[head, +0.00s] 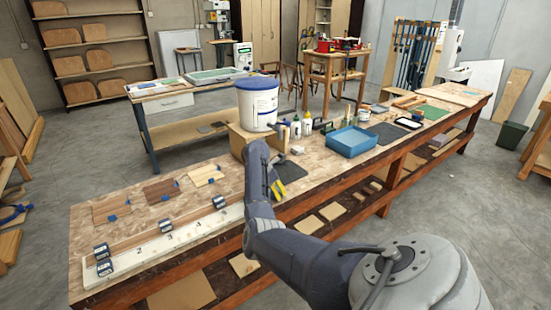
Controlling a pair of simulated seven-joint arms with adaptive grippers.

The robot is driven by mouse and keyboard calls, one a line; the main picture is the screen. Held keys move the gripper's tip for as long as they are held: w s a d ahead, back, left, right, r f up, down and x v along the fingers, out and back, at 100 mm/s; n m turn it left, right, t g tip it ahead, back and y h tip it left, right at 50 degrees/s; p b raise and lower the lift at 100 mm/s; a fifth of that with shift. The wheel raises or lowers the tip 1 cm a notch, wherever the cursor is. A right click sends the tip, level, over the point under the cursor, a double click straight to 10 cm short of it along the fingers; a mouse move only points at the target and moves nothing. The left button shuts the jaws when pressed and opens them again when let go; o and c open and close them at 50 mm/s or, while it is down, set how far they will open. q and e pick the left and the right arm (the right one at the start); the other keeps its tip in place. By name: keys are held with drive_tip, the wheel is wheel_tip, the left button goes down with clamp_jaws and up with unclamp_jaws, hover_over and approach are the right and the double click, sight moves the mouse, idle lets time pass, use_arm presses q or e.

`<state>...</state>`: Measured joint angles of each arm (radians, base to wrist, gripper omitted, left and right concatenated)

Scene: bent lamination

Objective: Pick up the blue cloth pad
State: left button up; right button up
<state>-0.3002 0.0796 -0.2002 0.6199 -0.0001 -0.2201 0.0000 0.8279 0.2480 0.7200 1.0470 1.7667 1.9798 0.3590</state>
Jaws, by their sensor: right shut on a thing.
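My right arm comes in from the lower right and bends down at the table's front edge. My right gripper (278,187) is small and dark with yellow marks, low over the front of the table. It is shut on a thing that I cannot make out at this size. I cannot pick out the blue cloth pad for certain. A dark flat pad (292,170) lies on the table just behind and right of the gripper; its colour looks grey. My left gripper is not in view.
A white bucket (257,108) stands on a wooden box behind my wrist. Several bottles (307,123) and a blue tray (351,142) are to its right. A white numbered form (185,236) with dark clamps (102,258) and thin wood pieces (160,190) lie at left.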

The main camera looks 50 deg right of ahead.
wheel_tip(320, 180, up, 19)
drive_tip(key=shift+r, duration=0.15)
idle(0.4)
drive_tip(key=o, duration=0.4)
drive_tip(key=c, duration=0.5)
